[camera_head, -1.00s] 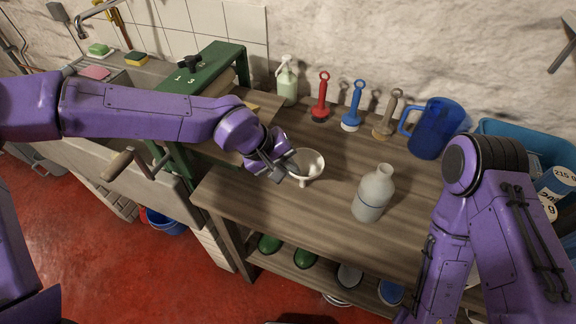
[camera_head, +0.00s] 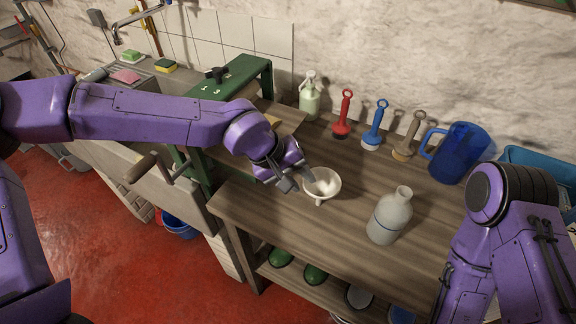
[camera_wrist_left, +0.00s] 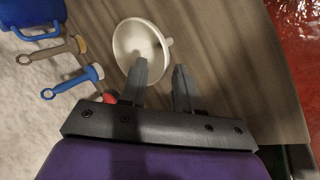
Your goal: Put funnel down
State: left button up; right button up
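The white funnel (camera_head: 322,183) is over the wooden worktop near its front edge, mouth up, spout toward the front. In the left wrist view the funnel (camera_wrist_left: 137,44) lies just beyond the fingertips, and one finger overlaps its rim. I cannot tell if that finger touches it, or if the spout rests on the wood. My left gripper (camera_head: 298,180) is at the funnel's left side.
A grey bottle (camera_head: 391,216) stands right of the funnel. Red, blue (camera_head: 375,125) and beige-handled tools, a spray bottle (camera_head: 310,97) and a blue jug (camera_head: 459,153) line the wall. A green press (camera_head: 232,97) stands left. Wood in front of the tools is clear.

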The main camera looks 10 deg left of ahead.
pick_arm(q)
jog(key=v, duration=0.8)
jog(key=shift+a+r, duration=0.25)
jog(key=shift+r, duration=0.05)
